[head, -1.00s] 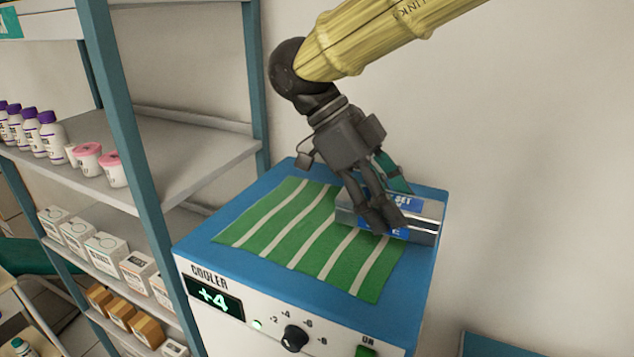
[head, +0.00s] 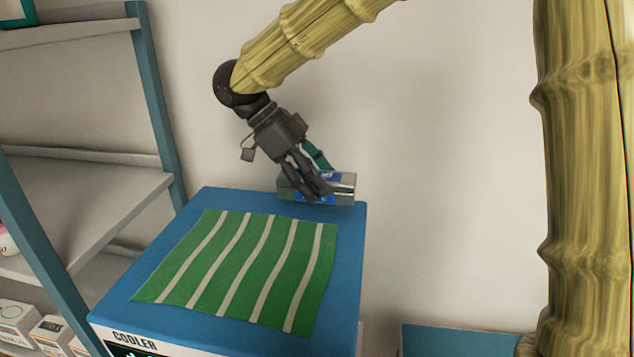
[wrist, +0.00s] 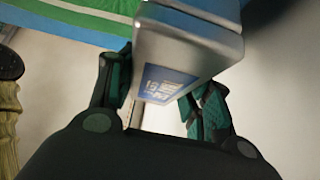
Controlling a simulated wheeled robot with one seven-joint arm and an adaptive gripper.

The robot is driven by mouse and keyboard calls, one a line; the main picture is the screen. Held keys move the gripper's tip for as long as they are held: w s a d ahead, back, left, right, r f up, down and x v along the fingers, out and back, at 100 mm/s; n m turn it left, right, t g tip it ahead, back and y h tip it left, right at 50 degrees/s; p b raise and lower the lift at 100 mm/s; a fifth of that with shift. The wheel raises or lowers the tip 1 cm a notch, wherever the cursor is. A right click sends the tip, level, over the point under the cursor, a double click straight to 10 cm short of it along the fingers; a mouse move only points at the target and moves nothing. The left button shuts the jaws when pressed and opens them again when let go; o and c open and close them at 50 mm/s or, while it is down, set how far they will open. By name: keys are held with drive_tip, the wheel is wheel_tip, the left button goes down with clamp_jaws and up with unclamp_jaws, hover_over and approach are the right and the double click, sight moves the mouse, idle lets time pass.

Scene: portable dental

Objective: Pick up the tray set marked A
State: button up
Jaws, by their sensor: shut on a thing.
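The tray set, a silver-grey box (head: 345,187) with blue labels, shows at the back edge of the cooler in the head view. It also shows in the wrist view as a grey block (wrist: 190,45) with a blue label; the set's letter cannot be read. My gripper (head: 318,188) is shut on the box, with dark fingers across its near side. In the wrist view, teal-padded fingers stand on either side of it. The box appears raised off the cooler top; the exact gap is hard to tell.
The blue-topped cooler (head: 343,290) carries a flat green mat with pale stripes (head: 240,270). A grey shelf rack (head: 90,200) with blue posts stands at the left. A plain wall is behind. A blue surface (head: 450,340) lies low at the right.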

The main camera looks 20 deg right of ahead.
drive_tip(key=shift+w+d+f, duration=0.15)
drive_tip(key=shift+w+d, duration=0.15)
drive_tip(key=shift+w, duration=0.25)
drive_tip(key=shift+w+d+f, duration=0.1)
drive_tip(key=shift+w+d, duration=0.15)
drive_tip(key=shift+w, duration=0.25)
drive_tip(key=shift+s+f+p, duration=0.2)
drive_tip(key=shift+f+p, duration=0.25)
drive_tip(key=shift+p, duration=0.1)
drive_tip(key=f, duration=0.2)
drive_tip(key=shift+w+f+p, duration=0.2)
drive_tip(key=shift+f+p, duration=0.1)
drive_tip(key=shift+p, duration=0.1)
drive_tip(key=shift+s, duration=0.1)
drive_tip(key=o, duration=1.2)
drive_tip(key=shift+f, duration=0.1)
drive_tip(key=shift+o, duration=0.2)
